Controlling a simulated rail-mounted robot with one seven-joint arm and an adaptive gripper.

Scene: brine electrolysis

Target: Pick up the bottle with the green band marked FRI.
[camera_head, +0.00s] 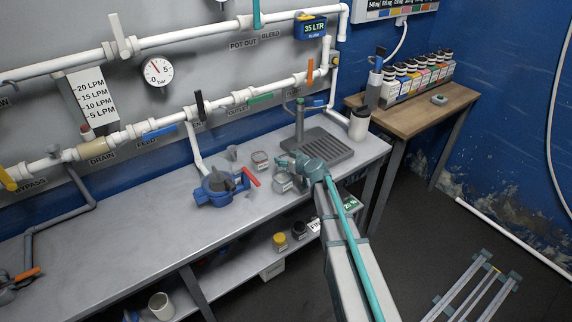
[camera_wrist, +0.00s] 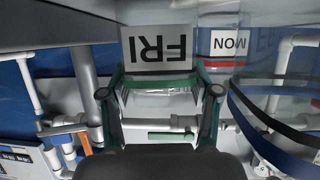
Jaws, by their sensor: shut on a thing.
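The bottle with the green band and the FRI label (camera_wrist: 158,47) shows upside down in the wrist view. My gripper (camera_wrist: 160,82) is shut on it, with one finger on each side at the green band. In the head view my gripper (camera_head: 293,163) is at the grey bench, in front of the drain tray, and I cannot make out the FRI bottle there. A bottle with a red band marked MON (camera_wrist: 228,45) stands beside it in the wrist view; a small red-banded jar (camera_head: 260,160) shows left of my gripper in the head view.
A clear jar (camera_head: 283,183) stands close by my gripper. A blue valve-like device with a red handle (camera_head: 221,187) lies to its left. A tap (camera_head: 299,122) and drain tray (camera_head: 322,148) are behind. The bench's left part (camera_head: 120,215) is clear.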

